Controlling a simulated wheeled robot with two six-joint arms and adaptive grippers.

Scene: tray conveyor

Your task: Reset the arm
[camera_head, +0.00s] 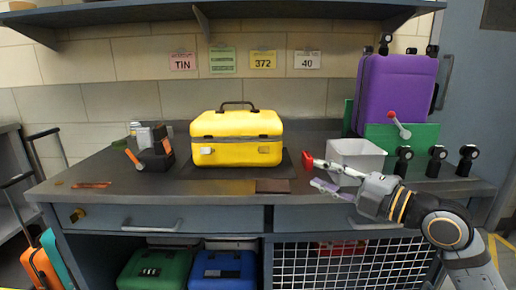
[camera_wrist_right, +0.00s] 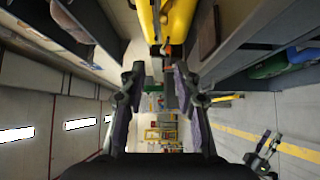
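My right gripper (camera_head: 316,174) reaches in from the right over the front part of the bench, in front of the grey bin. Its two fingers are apart with nothing between them. In the right wrist view the fingers of my right gripper (camera_wrist_right: 161,90) also stand apart and empty. My left gripper does not show in the head view.
A yellow case (camera_head: 236,124) stands on a dark mat mid-bench. A grey bin (camera_head: 357,154) is close behind the right gripper. A purple case (camera_head: 398,94) and green panel stand at the right. A small black holder (camera_head: 152,158) is at the left. The front left of the bench is mostly clear.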

